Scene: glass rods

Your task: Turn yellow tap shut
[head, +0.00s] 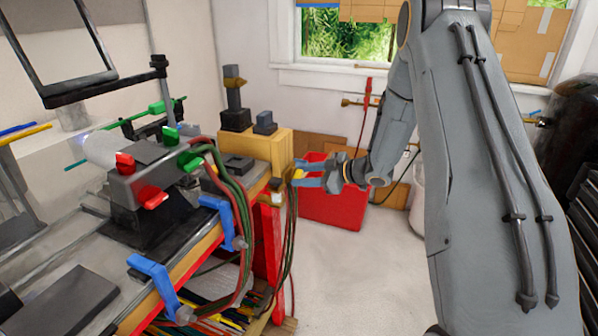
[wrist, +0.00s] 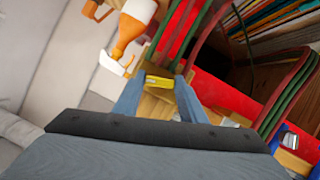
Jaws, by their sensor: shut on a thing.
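The yellow tap (head: 299,174) is at the right end of the workbench, by the wooden block. In the wrist view the yellow tap (wrist: 158,82) lies between the tips of my two blue-grey fingers. My gripper (head: 302,175) reaches in from the right and is shut on the yellow tap. In the wrist view my gripper (wrist: 157,84) hides part of what lies below the tap. The tap's exact turn angle is hard to tell.
Red and green hoses (head: 240,190) hang along the bench end, close to my gripper. A red box (head: 335,205) stands on the floor behind it. Blue clamps (head: 152,280) grip the bench's front edge. The floor (head: 350,280) in front is clear.

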